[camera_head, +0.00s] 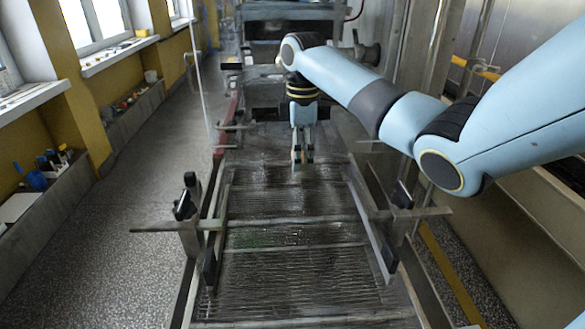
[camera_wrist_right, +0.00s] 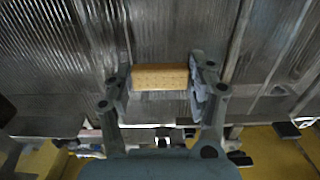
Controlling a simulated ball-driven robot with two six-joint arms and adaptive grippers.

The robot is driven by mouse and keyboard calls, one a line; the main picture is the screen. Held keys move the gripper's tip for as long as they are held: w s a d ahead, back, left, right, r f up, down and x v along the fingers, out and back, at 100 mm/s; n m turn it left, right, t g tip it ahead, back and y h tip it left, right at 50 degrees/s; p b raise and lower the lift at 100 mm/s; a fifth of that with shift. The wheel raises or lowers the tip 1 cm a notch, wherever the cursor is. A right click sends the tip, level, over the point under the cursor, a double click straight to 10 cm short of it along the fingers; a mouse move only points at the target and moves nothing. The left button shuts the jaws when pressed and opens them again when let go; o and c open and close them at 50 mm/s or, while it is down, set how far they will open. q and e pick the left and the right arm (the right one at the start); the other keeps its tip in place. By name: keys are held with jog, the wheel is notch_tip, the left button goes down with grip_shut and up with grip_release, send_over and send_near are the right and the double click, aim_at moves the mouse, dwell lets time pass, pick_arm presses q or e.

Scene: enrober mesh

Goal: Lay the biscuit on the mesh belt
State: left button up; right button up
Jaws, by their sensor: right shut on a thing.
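The mesh belt (camera_head: 290,275) runs away from me down the middle of the head view, wet and ridged, between metal side rails. My right gripper (camera_head: 302,160) points down over the far part of the belt. In the wrist view my right gripper (camera_wrist_right: 160,80) is shut on the biscuit (camera_wrist_right: 160,77), a tan rectangular block held by its two ends, with the mesh behind it. In the head view the biscuit is too small to make out. I cannot tell how high it is above the mesh. My left gripper is not in view.
A machine housing (camera_head: 285,25) stands at the far end of the belt. The grey floor (camera_head: 110,230) on the left is clear, with a ledge of small items (camera_head: 35,178) along the wall.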

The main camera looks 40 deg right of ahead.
aim_at(293, 179)
jog(key=shift+w+a+f, duration=0.25)
jog(key=shift+w+f, duration=0.6)
jog(key=shift+w, duration=0.3)
jog(key=shift+f, duration=1.9)
jog(key=shift+s+f, duration=0.1)
jog(key=shift+f, duration=0.05)
jog(key=o, duration=0.8)
jog(key=shift+o, duration=0.2)
notch_tip(293, 179, up, 12)
jog(key=shift+r+b, duration=0.2)
jog(key=shift+b, duration=0.2)
jog(key=shift+f, duration=0.1)
